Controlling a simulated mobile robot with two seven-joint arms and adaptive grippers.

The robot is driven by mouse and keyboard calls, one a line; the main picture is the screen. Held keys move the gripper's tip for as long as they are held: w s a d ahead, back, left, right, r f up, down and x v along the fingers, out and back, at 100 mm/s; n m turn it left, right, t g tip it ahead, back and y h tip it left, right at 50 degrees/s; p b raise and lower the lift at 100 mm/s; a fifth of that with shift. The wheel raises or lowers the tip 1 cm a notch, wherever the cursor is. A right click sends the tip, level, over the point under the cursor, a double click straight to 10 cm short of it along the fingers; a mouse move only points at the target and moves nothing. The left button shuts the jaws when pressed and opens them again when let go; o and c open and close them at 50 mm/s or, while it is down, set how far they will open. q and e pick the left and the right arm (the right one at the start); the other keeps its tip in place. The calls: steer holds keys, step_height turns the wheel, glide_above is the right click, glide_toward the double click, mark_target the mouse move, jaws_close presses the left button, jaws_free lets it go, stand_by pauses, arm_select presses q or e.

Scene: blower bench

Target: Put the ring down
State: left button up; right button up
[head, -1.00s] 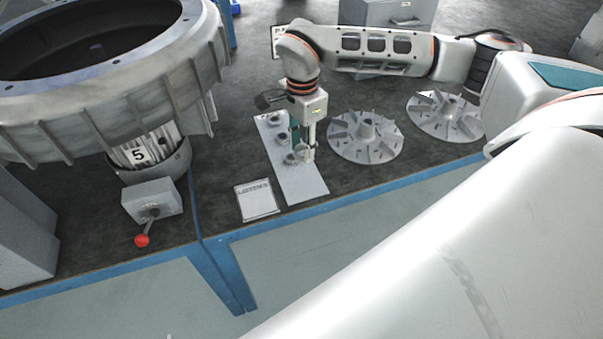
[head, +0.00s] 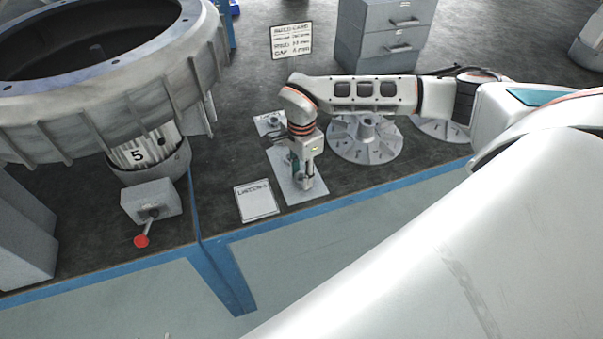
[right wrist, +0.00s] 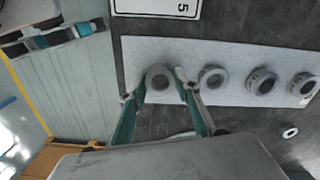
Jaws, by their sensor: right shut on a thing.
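My right gripper (head: 307,184) points down over the front end of a pale board (head: 287,187) on the dark bench. In the right wrist view its two fingers (right wrist: 164,88) are shut on a grey ring (right wrist: 159,76), one on each side. The ring is at one end of the board (right wrist: 235,53); I cannot tell whether it rests on it or hangs just above. More rings, a light one (right wrist: 212,77) and two darker ones (right wrist: 262,81) (right wrist: 303,85), sit in a row on the board. My left gripper is not in view.
A lettered card (head: 257,201) lies left of the board. Finned discs (head: 364,140) stand to the right. A small washer (right wrist: 290,132) lies beside the board. A lever box (head: 151,200) and large housing (head: 110,100) are at left. Grey drawers (head: 385,38) stand behind.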

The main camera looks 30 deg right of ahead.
steer(key=shift+f, duration=0.3)
steer(key=o, duration=1.3)
steer(key=shift+r, duration=0.1)
steer(key=shift+r, duration=0.3)
step_height(320, 180, up, 12)
steer(key=shift+f, duration=0.1)
